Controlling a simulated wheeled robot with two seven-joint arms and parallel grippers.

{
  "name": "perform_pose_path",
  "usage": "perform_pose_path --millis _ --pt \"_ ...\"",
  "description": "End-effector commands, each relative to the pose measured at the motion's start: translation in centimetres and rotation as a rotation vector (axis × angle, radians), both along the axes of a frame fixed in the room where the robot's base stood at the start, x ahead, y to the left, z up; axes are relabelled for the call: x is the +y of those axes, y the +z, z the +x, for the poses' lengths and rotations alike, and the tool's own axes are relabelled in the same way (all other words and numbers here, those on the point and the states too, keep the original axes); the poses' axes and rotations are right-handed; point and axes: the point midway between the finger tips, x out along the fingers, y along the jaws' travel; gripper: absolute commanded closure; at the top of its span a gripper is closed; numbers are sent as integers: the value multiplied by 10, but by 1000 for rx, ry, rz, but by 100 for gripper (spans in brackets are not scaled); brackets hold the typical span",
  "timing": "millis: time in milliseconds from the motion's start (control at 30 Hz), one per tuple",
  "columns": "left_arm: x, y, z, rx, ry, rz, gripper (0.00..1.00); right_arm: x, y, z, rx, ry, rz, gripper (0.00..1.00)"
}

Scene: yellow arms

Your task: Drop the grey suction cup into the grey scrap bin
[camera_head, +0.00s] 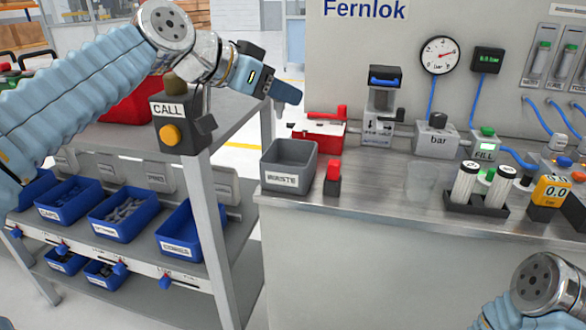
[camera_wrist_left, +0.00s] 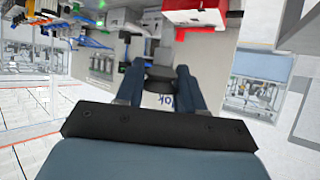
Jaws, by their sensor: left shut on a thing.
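The grey scrap bin (camera_head: 290,172), labelled WASTE, stands at the left end of the bench in the head view. Its open top faces up. My left gripper (camera_head: 287,94) is above the bin, well clear of its rim, with its fingers pointing down to the right. In the left wrist view my left gripper (camera_wrist_left: 159,88) is shut on a dark grey piece, the suction cup (camera_wrist_left: 160,79), held between the two blue fingers. Only a little of the cup shows below the fingers in the head view. My right gripper is out of view.
A red-topped block (camera_head: 332,177) stands just right of the bin, and a red box (camera_head: 318,132) is behind it. A call box (camera_head: 180,125) on a shelf post stands left of the bin. Blue part bins (camera_head: 123,214) fill the shelf.

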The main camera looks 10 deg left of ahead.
Motion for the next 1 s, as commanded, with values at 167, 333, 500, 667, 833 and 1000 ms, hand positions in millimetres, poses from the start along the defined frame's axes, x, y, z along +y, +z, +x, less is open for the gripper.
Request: perform_pose_path --millis 167,333,500,667,833,1000 --pt "0 -29 0 -1 0 -1 91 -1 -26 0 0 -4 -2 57" --pt "0 -46 0 0 0 -1 91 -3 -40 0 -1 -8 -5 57" --pt "0 -47 0 -1 0 -1 91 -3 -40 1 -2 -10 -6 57" --pt "0 -46 0 0 -1 -1 59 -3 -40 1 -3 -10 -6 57" --pt "0 -46 0 0 -1 -1 33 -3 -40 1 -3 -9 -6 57" --pt "0 -46 0 0 -1 0 32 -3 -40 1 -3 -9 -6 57"
